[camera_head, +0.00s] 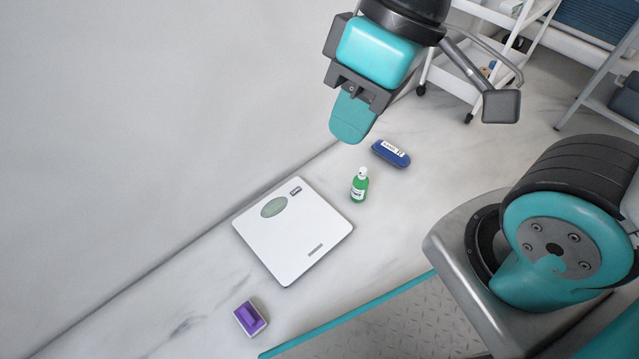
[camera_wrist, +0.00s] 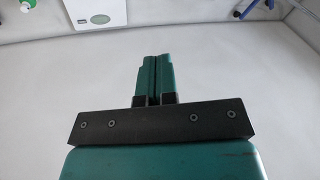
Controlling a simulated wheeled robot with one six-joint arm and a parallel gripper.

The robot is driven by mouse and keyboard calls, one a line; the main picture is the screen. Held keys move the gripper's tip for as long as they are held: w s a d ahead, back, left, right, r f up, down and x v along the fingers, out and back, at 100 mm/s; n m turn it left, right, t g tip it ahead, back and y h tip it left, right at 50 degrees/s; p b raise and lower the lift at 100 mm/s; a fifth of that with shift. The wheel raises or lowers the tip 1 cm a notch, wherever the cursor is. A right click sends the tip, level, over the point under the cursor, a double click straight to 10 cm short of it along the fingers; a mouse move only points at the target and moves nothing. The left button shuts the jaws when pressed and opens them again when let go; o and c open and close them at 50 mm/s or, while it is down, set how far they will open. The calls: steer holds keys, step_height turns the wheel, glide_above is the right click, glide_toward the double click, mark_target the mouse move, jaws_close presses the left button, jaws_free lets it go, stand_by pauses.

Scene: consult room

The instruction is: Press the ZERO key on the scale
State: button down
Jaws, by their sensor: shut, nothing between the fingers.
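The white scale (camera_head: 290,236) lies flat on the counter near the wall. It has an oval greenish display (camera_head: 274,207), a small dark key (camera_head: 296,191) beside it and a dark label (camera_head: 315,250) near the opposite edge. I cannot read the lettering on either. My gripper (camera_head: 350,125) is shut and empty, raised well above the surface and apart from the scale, up and right of it in the head view. In the wrist view, the gripper fingers (camera_wrist: 156,65) are pressed together, and part of the scale (camera_wrist: 110,13) shows at the top edge.
A green bottle (camera_head: 359,187) stands just right of the scale, with a blue case (camera_head: 390,153) behind it. A purple block-like item (camera_head: 249,318) lies nearer the front. A white trolley (camera_head: 480,60) stands at upper right. The wall borders the scale's left side.

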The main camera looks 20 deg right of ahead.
steer(key=shift+d, duration=0.1)
steer(key=w+a+f+m+t+b, duration=0.1)
steer(key=w+f+m+b, duration=0.1)
steer(key=w+f+m, duration=0.6)
steer(key=w+a+f+m+t+y+b, duration=0.15)
steer(key=w+f, duration=0.45)
steer(key=w, duration=0.6)
steer(key=w+f+m+t+b, duration=0.1)
steer(key=w+f+m+b, duration=0.3)
steer(key=w+f, duration=0.5)
steer(key=w+d+f+m+t+b, duration=0.1)
steer(key=f+m, duration=0.4)
steer(key=f, duration=0.6)
steer(key=w+d+f+m+t+h+b, duration=0.1)
steer(key=w+d+f+m+t, duration=0.1)
steer(key=f, duration=0.8)
steer(key=w+d+f+m+t+b, duration=0.1)
steer(key=w+d+f+m, duration=0.3)
steer(key=f, duration=0.7)
steer(key=w+m+b, duration=0.1)
steer(key=w+m, duration=0.1)
steer(key=m, duration=0.1)
steer(key=shift+w+f+m, duration=0.3)
steer(key=shift+w+m, duration=0.05)
steer(key=shift+f+t, duration=0.1)
steer(key=shift+t, duration=0.15)
